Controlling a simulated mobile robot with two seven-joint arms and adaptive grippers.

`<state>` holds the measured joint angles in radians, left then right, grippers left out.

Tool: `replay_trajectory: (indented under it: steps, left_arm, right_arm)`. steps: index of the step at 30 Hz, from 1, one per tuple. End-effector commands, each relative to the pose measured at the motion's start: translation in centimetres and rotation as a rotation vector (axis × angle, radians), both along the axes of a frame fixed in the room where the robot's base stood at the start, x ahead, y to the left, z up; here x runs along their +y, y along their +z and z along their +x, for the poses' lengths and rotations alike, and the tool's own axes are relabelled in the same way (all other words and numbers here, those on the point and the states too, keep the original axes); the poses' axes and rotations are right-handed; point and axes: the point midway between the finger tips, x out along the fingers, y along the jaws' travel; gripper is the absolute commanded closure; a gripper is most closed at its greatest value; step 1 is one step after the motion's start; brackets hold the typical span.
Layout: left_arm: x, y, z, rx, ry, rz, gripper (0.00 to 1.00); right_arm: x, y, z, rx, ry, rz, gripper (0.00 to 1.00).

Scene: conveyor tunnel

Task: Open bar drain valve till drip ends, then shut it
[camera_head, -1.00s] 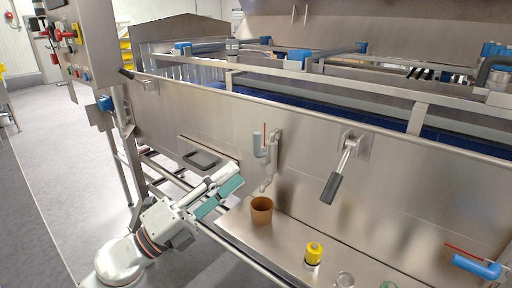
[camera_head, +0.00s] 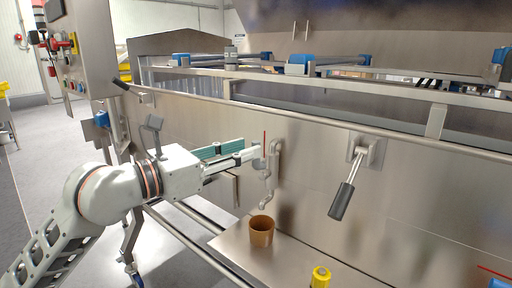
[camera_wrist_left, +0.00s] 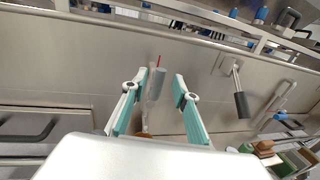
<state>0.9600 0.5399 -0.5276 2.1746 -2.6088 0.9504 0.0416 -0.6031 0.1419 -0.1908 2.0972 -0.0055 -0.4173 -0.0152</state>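A grey drain valve and pipe (camera_head: 273,160) is fixed to the steel side panel. A thin red line stands above its grey handle (camera_wrist_left: 159,82). A brown cup (camera_head: 261,232) stands on the steel ledge below the pipe outlet. My left gripper (camera_head: 246,153) is at the valve handle, partly hiding it in the head view. In the left wrist view, my left gripper (camera_wrist_left: 160,98) is open, with the handle between and beyond its teal fingers. Contact cannot be told. No drip can be made out. My right gripper is not in view.
A lever with a black grip (camera_head: 345,190) is on the panel to the right. A yellow-capped bottle (camera_head: 320,277) stands on the ledge. A blue handle (camera_head: 497,283) shows at the lower right corner.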

Motion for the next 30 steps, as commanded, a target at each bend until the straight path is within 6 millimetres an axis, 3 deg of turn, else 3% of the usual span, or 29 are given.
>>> replay_trajectory:
  steps: [9,19,23,30]
  left_arm:
    - [-2.8,-0.1,2.6,0.002,-0.001,-0.001,0.71]
    - [-3.1,-0.1,2.8,0.001,-0.001,-0.001,0.71]
    - [-3.1,-0.1,2.8,0.002,-0.001,-0.001,1.00]
    - [-3.0,-0.1,2.8,0.003,-0.001,-0.001,1.00]
  right_arm:
    - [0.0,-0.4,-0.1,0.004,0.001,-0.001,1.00]
    - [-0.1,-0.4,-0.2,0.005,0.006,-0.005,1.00]
    - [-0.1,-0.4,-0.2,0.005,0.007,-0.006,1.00]
    - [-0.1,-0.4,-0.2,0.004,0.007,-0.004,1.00]
